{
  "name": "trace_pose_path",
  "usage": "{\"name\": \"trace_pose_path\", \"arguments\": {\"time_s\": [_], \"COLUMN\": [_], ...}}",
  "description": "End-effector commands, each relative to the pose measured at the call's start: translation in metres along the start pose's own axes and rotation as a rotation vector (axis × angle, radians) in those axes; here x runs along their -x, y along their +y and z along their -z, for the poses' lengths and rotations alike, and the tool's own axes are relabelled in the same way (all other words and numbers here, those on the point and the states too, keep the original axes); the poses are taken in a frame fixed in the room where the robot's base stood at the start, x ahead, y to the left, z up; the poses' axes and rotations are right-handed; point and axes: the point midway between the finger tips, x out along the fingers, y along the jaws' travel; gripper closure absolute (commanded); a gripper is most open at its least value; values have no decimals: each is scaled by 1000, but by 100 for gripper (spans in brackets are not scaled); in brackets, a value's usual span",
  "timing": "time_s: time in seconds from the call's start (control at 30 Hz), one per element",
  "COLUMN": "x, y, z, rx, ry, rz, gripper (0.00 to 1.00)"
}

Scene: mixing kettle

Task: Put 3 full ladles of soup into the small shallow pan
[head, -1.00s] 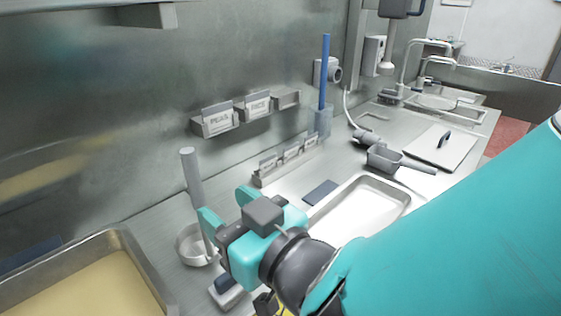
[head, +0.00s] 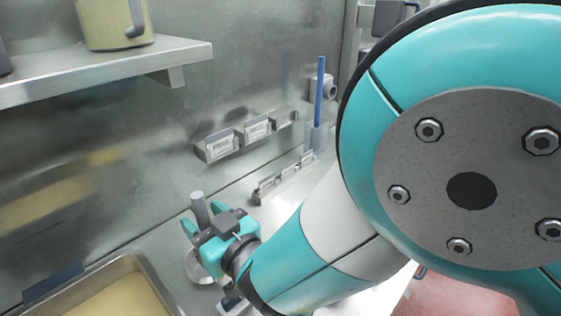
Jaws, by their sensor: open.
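A ladle stands upright beside the soup vat; its grey handle (head: 199,208) rises at my gripper and its round bowl (head: 195,268) shows partly below. My gripper (head: 202,218) is open, with its teal fingers on either side of the handle in the picture. I cannot tell whether they touch it. The large metal vat (head: 139,262) with yellowish soup (head: 120,298) is at the bottom left, cut off by the picture edge. The small shallow pan cannot be made out now; my arm covers much of the counter to the right.
A wall shelf (head: 110,70) with a large pot (head: 115,22) is at the upper left. Label holders (head: 245,135) hang on the back wall, and more (head: 283,178) stand on the counter. A blue-handled tool (head: 320,90) stands upright in a holder. Red floor (head: 450,295) shows at lower right.

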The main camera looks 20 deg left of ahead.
Motion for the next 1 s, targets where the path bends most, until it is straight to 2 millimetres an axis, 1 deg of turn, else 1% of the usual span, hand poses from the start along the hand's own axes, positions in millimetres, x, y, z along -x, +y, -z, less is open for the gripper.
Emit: {"name": "trace_pose_path", "arguments": {"time_s": [0.1,0.13,0.17,0.2,0.27,0.3,0.33,0.37,0.57,1.0], "x": [0,0,0,0,0,0,0,0,0,0], "y": [0,0,0,0,0,0,0,0,0,0], "z": [0,0,0,0,0,0,0,0,6,51], "rx": [0,0,0,0,0,0,0,0,0,0], "ry": [0,0,0,0,0,0,0,0,2,2], "rz": [0,0,0,0,0,0,0,0,0,0], "gripper": [49,51,58,67,81,90,97,100,100,100]}}
